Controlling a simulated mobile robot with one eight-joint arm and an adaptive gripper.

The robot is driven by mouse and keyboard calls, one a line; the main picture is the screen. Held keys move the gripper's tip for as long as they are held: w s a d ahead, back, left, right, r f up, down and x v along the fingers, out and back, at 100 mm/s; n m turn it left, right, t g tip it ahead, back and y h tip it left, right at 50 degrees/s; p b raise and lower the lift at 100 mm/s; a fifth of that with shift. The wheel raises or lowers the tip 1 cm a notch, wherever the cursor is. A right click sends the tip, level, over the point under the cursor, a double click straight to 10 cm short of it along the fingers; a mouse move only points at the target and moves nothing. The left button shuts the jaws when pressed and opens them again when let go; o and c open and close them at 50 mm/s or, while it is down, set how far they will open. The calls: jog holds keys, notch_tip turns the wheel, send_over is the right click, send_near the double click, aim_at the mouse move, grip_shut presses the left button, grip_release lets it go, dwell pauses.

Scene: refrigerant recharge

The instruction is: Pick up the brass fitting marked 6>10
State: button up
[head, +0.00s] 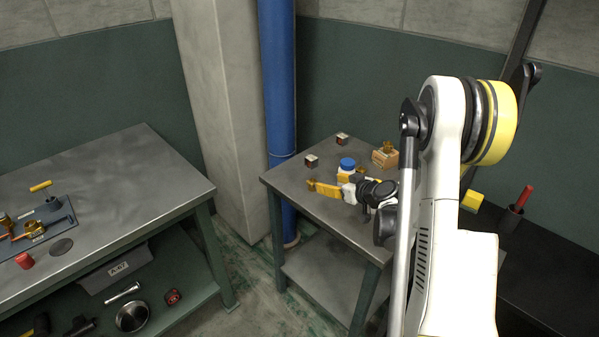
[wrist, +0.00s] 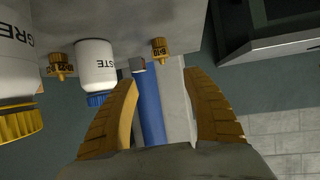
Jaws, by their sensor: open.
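The brass fitting marked 6>10 (wrist: 160,48) shows in the wrist view, which appears upside down. It stands at the grey tabletop, just beyond my fingertips and roughly centred between them. My gripper (wrist: 161,82) is open and empty, with one finger on each side of the picture and neither touching the fitting. In the head view my gripper (head: 313,187) is over the right table, pointing left. I cannot pick out the 6>10 fitting for sure there. A second brass fitting (wrist: 58,66) with a different, hard-to-read marking stands left of a white bottle in the wrist view.
A larger GREASE jar (wrist: 15,85) has a yellow cap. In the head view, two small boxes (head: 311,160) and a tan block (head: 385,158) stand on the right table (head: 290,178).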

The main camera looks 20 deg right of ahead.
aim_at(314, 181)
jog(key=shift+w+f, duration=0.2)
jog(key=shift+f, duration=0.35)
jog(key=shift+w+a+f, duration=0.1)
jog(key=shift+w+f, duration=0.1)
jog(key=shift+w, duration=0.1)
jog(key=b+x, duration=0.4)
jog(key=x, duration=0.5)
jog(key=shift+w+a+f, duration=0.1)
jog(key=shift+a+f, duration=0.05)
jog(key=shift+a, duration=0.05)
jog(key=shift+c, duration=0.2)
grip_shut()
